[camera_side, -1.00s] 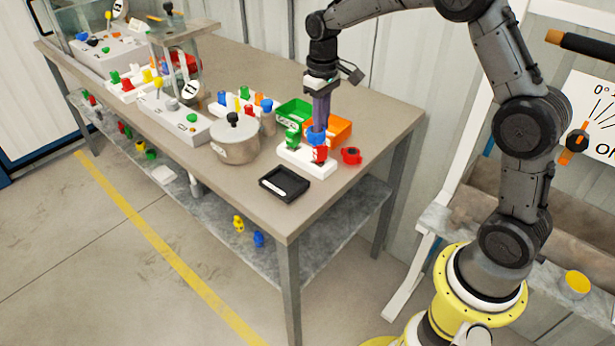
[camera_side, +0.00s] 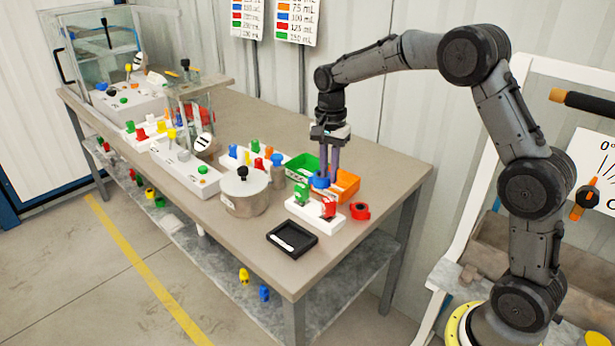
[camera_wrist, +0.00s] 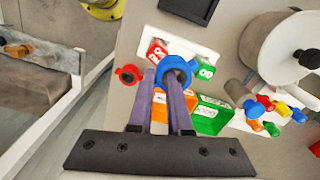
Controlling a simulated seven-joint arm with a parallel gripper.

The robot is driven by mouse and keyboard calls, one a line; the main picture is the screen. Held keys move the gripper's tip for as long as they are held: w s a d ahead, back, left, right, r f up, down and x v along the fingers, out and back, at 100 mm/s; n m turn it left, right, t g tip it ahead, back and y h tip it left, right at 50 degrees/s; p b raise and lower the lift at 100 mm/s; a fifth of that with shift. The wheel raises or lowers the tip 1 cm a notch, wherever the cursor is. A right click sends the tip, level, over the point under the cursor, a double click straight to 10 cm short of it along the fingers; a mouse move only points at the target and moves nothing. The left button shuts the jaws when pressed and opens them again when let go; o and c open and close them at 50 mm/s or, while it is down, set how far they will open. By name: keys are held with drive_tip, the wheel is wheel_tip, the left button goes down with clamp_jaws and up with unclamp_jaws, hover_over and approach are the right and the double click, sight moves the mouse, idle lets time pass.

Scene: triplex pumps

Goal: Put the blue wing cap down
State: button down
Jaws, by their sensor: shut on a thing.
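The blue wing cap (camera_side: 320,182) is held between the fingertips of my gripper (camera_side: 328,176). In the wrist view the cap is a blue ring (camera_wrist: 175,64) at the fingertips (camera_wrist: 164,76), with one finger across its near rim. The cap is above the area between the white block (camera_side: 330,226) and the bins; its exact height is hard to tell. The white block carries a green piece (camera_side: 302,193) and a red piece (camera_side: 329,208). A red ring-shaped cap (camera_side: 360,211) lies on the table, right of the block.
A green bin (camera_side: 300,166) and an orange bin (camera_side: 347,186) stand behind the block. A black tray (camera_side: 292,239) lies in front, near the table edge. A metal pot (camera_side: 245,196) stands to the left. Bare table (camera_side: 385,195) shows at the right.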

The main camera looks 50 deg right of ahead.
sight(307, 170)
drive_tip(key=m, duration=0.5)
drive_tip(key=shift+w+d+r+m, duration=0.2)
drive_tip(key=shift+d+r+m, duration=0.1)
drive_tip(key=shift+m, duration=0.1)
drive_tip(key=m, duration=0.3)
drive_tip(key=d+m, duration=0.1)
drive_tip(key=m, duration=0.1)
drive_tip(key=shift+w+r+m, duration=0.15)
drive_tip(key=shift+r+m, duration=0.15)
drive_tip(key=w+d+m, duration=0.2)
drive_tip(key=d+m, duration=0.3)
drive_tip(key=m, duration=0.6)
drive_tip(key=w+d+f, duration=0.1)
drive_tip(key=w+f, duration=0.1)
drive_tip(key=w, duration=0.2)
drive_tip(key=w+d+f, duration=0.1)
drive_tip(key=w+f, duration=0.2)
drive_tip(key=w, duration=0.1)
drive_tip(key=w+d+f, duration=0.1)
drive_tip(key=w+f, duration=0.2)
drive_tip(key=shift+w+d, duration=0.3)
drive_tip(key=shift+w, duration=0.1)
drive_tip(key=shift+w+d+f, duration=0.1)
drive_tip(key=shift+w+f, duration=0.3)
drive_tip(key=shift+f, duration=1.65)
